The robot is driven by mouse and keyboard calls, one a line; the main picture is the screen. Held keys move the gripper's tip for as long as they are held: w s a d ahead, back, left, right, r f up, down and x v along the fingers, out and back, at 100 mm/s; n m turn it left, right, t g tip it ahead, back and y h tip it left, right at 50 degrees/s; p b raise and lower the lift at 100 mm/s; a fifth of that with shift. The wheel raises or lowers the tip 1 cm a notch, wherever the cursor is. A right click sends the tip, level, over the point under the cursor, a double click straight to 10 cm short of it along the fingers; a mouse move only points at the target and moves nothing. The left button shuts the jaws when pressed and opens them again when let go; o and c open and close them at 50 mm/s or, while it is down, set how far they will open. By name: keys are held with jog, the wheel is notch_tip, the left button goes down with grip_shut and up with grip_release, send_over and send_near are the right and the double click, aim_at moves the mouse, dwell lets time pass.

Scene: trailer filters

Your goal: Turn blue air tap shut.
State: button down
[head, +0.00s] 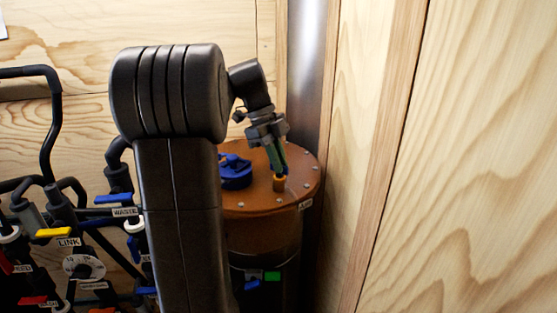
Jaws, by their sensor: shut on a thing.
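My gripper (278,165) reaches down over the lid of the brown-orange canister (265,200). Its jaws are shut on a small orange fitting (279,184) standing on the right part of the lid. A small label (305,205), too small to read surely, sits on the lid rim close by. No blue handle shows at the fitting; the fingers may hide one. A large blue knob-like part (236,172) sits on the lid to the left, partly behind my arm, apart from the jaws.
Low on the canister are a small blue handle (252,285) and a green one (272,276). Black pipes with a blue lever (113,198) over a WASTE label and a yellow lever (53,232) crowd the left. A wooden wall (460,160) closes the right side.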

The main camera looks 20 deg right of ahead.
jog(key=c, duration=1.5)
grip_release()
jog(key=shift+p+v, duration=1.45)
jog(key=shift+v, duration=5.55)
jog(key=shift+f, duration=0.2)
jog(key=b+x, duration=0.3)
jog(key=x, duration=1)
jog(key=shift+s+d+f, duration=0.1)
jog(key=shift+s+f, duration=0.05)
jog(key=shift+f, duration=0.1)
jog(key=shift+r, duration=0.1)
